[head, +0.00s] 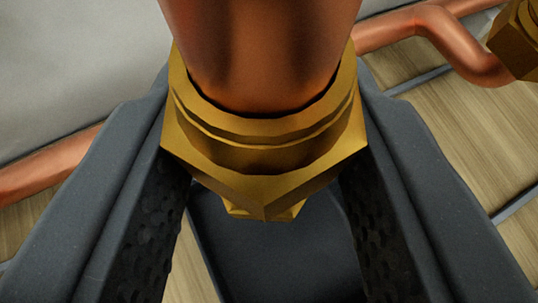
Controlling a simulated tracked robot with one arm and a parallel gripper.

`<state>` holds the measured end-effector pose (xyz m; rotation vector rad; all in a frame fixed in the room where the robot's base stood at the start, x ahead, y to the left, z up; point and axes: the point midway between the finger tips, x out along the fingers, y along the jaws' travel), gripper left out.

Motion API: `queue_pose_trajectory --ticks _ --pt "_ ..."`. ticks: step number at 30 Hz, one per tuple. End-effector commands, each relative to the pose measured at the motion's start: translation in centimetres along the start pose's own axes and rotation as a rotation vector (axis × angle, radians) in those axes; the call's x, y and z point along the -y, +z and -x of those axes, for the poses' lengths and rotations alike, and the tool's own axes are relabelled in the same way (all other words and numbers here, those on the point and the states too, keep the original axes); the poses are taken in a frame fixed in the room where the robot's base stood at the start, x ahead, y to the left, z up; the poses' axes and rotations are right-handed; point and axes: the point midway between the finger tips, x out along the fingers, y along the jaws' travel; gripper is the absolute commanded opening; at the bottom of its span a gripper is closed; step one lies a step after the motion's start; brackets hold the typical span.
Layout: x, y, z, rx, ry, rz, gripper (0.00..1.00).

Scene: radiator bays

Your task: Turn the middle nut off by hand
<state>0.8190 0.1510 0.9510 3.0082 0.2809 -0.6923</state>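A brass hex nut (262,185) sits in the middle of the head view, around the lower end of a thick copper pipe (262,45). I take it for the middle nut, though the view does not show the whole row. My gripper (264,110) has one dark grey finger on each side of this nut, with textured pads facing inward. The nut and pipe cover the inner faces near the fingertips. I cannot tell whether the pads touch the nut. A smaller brass part shows under the nut's front corner.
Another brass nut (520,38) shows at the upper right, beside a bent copper pipe (440,35). A copper pipe (50,165) runs at the left under a pale grey surface (75,70). Wood-like flooring (460,130) with dark lines lies below.

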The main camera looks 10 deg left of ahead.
Motion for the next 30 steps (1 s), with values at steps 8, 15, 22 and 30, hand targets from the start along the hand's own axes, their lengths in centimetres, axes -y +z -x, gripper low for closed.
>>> queue_pose_trajectory --ticks 8,15,22,30 --pt "-0.17 -0.43 0.10 -0.003 -0.009 0.004 0.20" --pt "-0.35 -0.54 0.09 -0.005 -0.016 0.008 0.20" --pt "-0.42 -0.63 0.07 -0.007 -0.024 0.011 0.20" --pt "-0.48 -0.63 0.06 -0.008 -0.033 0.014 0.20"
